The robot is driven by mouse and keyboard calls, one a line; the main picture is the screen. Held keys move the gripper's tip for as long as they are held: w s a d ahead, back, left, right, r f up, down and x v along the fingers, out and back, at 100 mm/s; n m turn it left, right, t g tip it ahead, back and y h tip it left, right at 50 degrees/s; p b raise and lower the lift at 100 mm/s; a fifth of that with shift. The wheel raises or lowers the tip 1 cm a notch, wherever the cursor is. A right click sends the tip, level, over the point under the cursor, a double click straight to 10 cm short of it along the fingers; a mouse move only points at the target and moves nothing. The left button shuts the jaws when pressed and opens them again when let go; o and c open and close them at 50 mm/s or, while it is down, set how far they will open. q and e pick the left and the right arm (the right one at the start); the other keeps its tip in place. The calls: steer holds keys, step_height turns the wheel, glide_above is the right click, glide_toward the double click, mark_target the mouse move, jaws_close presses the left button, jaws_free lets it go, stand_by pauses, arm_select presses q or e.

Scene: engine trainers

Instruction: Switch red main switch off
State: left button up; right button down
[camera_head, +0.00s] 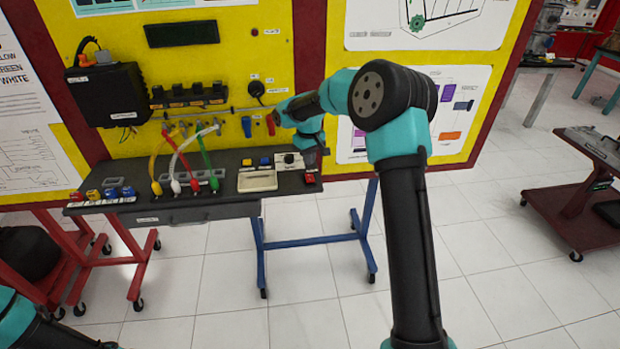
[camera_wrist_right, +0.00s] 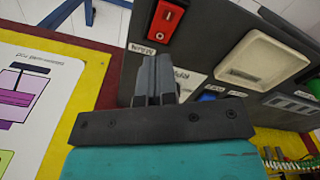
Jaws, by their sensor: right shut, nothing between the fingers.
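The red main switch (camera_head: 310,178) sits at the right end of the dark table top. In the right wrist view the red switch (camera_wrist_right: 168,20) has a small light mark on its face and a white label beside it. My right gripper (camera_head: 311,158) is above that end of the table, close to the switch and mostly hidden by its own arm. In the wrist view its fingers (camera_wrist_right: 155,72) are shut and empty, pointing toward the switch with a visible gap in the picture. Whether they touch the table cannot be told. Part of my left arm shows at the lower left; its gripper does not.
A white tray (camera_head: 257,181), blue and yellow switches and a white box with a black knob stand left of the red switch. Yellow, white and green cables (camera_head: 182,165) run to the table. A yellow panel (camera_head: 270,60) rises behind.

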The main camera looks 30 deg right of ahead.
steer(key=shift+r, duration=1)
steer(key=shift+f, duration=0.1)
